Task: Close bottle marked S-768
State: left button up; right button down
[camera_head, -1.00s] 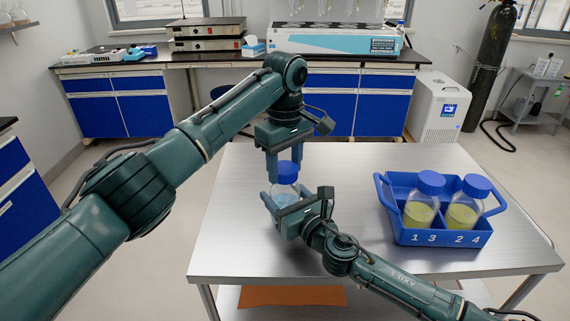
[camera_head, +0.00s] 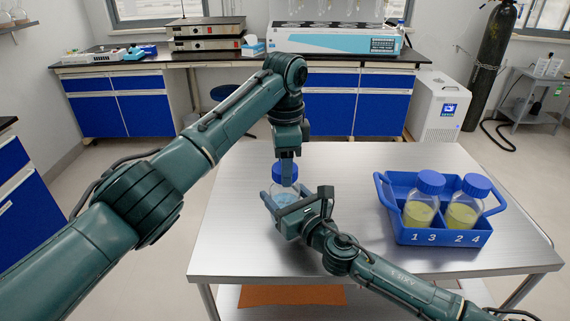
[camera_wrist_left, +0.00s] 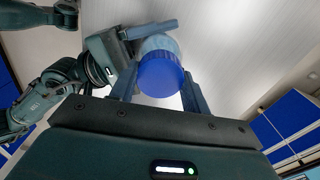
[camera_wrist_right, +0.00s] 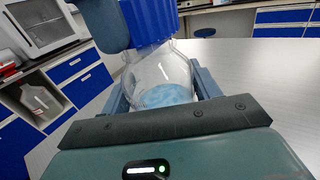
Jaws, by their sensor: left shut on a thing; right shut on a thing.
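A clear glass bottle (camera_head: 284,193) with pale blue contents stands upright at the middle of the steel table; its body also shows in the right wrist view (camera_wrist_right: 160,78). A blue screw cap (camera_head: 286,172) sits at its mouth, and shows from above in the left wrist view (camera_wrist_left: 160,75). My left gripper (camera_head: 287,170) points down from above and is shut on the cap. My right gripper (camera_head: 285,202) is shut around the bottle's body from the front right. No S-768 label can be read, and the thread is hidden.
A blue numbered carrier (camera_head: 440,236) with two blue-capped bottles (camera_head: 421,199) of yellowish liquid stands at the right of the table (camera_head: 240,245). The table's left side is bare. A bench with instruments stands behind.

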pick_arm(q)
jog(key=m, duration=0.6)
jog(key=shift+m, duration=0.4)
jog(key=m, duration=0.5)
jog(key=o, duration=1.2)
jog(key=shift+c, duration=0.2)
notch_tip(320, 180, up, 12)
pick_arm(e)
jog(key=shift+c, duration=1.4)
grip_release()
jog(key=shift+s, duration=0.1)
jog(key=v, duration=1.3)
jog(key=shift+d, duration=0.1)
pick_arm(q)
jog(key=shift+f, duration=0.1)
